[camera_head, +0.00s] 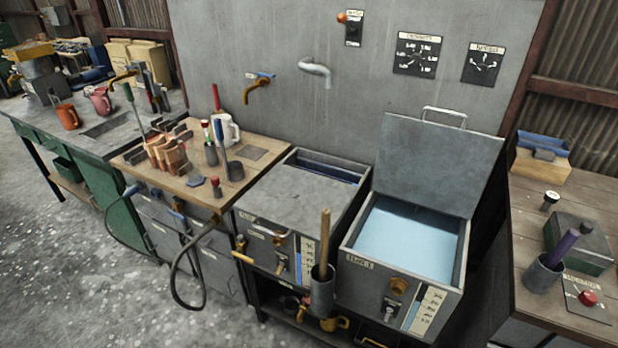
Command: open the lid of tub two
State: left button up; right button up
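Two grey metal tubs stand side by side at the centre right. The right tub (352,270) has its lid (437,165) raised and leaning back near the wall, with a metal handle (443,114) at its top edge. Pale blue liquid (405,240) fills this tub. The left tub (262,252) has a flat grey cover (302,197) over most of its top, with a dark blue gap (325,166) at the back. Both tubs have small front labels, too small to read surely, so I cannot tell which is tub two. Neither of my grippers is in view.
A grey holder with a wooden-handled tool (324,240) stands at the front between the tubs. A wooden bench (248,152) with tools is left of them. A side table (528,215) with a cup and red button stands right.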

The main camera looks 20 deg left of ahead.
aim_at(292, 197)
jog(key=z, duration=0.05)
jog(key=k, duration=0.6)
jog(key=u, duration=0.5)
jog(key=i, duration=1)
jog(key=z, duration=0.7)
